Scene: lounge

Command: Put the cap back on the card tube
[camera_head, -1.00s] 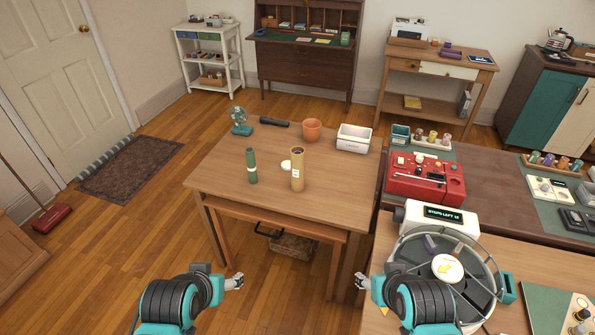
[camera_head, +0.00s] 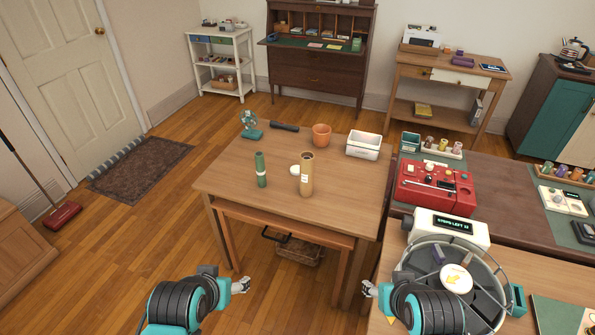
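The card tube (camera_head: 307,176) is tan and stands upright on the wooden table in front of me, with a small white label. A round white cap (camera_head: 295,170) is just left of it and partly behind it; I cannot tell whether they touch. My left gripper (camera_head: 246,286) is low in front of the table, well short of the tube, and looks empty. My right gripper (camera_head: 366,288) is at a similar height to the right, also away from the tube and empty. Both grippers are too small to tell whether their fingers are apart.
The wooden table (camera_head: 235,185) also bears a green cylinder (camera_head: 261,170), a teal fan (camera_head: 250,126), a dark handled object (camera_head: 284,127), a terracotta pot (camera_head: 322,134) and a white bin (camera_head: 363,146). A carousel (camera_head: 484,300) stands close at right.

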